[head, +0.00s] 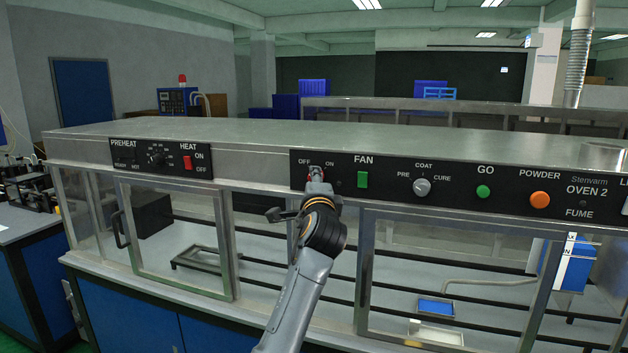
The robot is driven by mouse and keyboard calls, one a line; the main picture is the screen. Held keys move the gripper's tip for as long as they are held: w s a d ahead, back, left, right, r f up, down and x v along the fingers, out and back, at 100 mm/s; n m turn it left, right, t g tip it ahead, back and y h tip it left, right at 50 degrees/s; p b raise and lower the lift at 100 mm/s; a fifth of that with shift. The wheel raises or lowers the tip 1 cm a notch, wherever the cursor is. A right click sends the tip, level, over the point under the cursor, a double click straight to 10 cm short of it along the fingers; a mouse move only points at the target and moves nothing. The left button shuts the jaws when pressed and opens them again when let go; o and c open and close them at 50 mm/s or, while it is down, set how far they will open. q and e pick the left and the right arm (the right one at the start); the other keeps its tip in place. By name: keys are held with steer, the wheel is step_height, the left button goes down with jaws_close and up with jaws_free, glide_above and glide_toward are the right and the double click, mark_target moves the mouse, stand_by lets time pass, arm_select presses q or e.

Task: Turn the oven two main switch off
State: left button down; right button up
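The oven two control panel (455,188) is a black strip along the oven's front edge, with "OVEN 2" printed at its right. At its left end are the words OFF, on the left, and ON, on the right. My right gripper is not in view.
Right of the switch are a green FAN switch (363,180), a grey COAT knob (422,187), a green GO button (483,192) and an orange POWDER button (540,200). A separate PREHEAT/HEAT panel (128,158) is at the left. Framed glass doors (180,240) lie below.

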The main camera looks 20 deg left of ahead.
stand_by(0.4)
arm_select(q)
steer(key=c, duration=1)
jaws_free()
steer(key=shift+c, duration=0.2)
steer(key=v, duration=1.2)
steer(key=shift+f, duration=0.1)
